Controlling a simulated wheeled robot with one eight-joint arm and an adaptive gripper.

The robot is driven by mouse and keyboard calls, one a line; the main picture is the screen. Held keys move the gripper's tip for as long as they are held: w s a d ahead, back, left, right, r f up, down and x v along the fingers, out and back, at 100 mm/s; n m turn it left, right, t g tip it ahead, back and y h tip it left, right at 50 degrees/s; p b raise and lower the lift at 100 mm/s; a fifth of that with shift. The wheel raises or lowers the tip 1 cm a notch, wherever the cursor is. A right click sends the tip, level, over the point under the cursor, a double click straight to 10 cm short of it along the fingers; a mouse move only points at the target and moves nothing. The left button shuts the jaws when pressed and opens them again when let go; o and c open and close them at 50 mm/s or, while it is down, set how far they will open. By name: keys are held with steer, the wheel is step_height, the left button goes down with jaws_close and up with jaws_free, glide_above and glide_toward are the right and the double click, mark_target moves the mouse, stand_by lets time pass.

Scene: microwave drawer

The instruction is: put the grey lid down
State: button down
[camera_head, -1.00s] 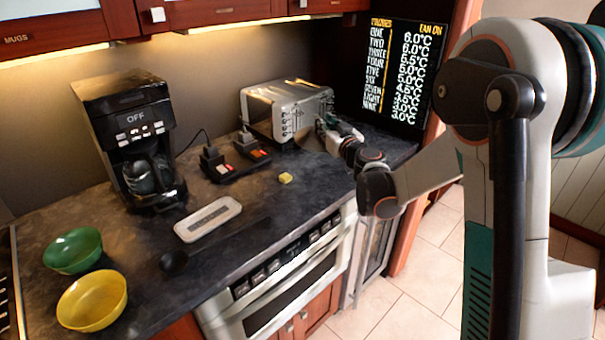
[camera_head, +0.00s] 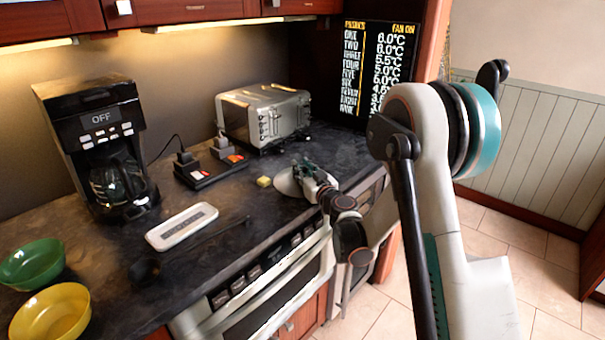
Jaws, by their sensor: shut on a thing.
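The grey lid (camera_head: 287,183) is a round, flat disc at the right part of the dark counter, in front of the toaster. It looks level and lies at or just above the counter top; I cannot tell whether it touches. My gripper (camera_head: 304,172) is over the lid and shut on it, reaching in from the right. The fingertips and the part they hold are small and partly hidden by the gripper itself.
A yellow sponge-like block (camera_head: 264,181) lies just left of the lid. The toaster (camera_head: 264,114) stands behind, with a black power strip (camera_head: 208,167) to its left. A white tray (camera_head: 181,226) and a black ladle (camera_head: 145,269) lie further left. The counter's front edge (camera_head: 300,228) is close.

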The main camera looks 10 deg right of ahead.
stand_by(0.3)
steer(key=c, duration=1.4)
jaws_free()
steer(key=shift+r, duration=0.1)
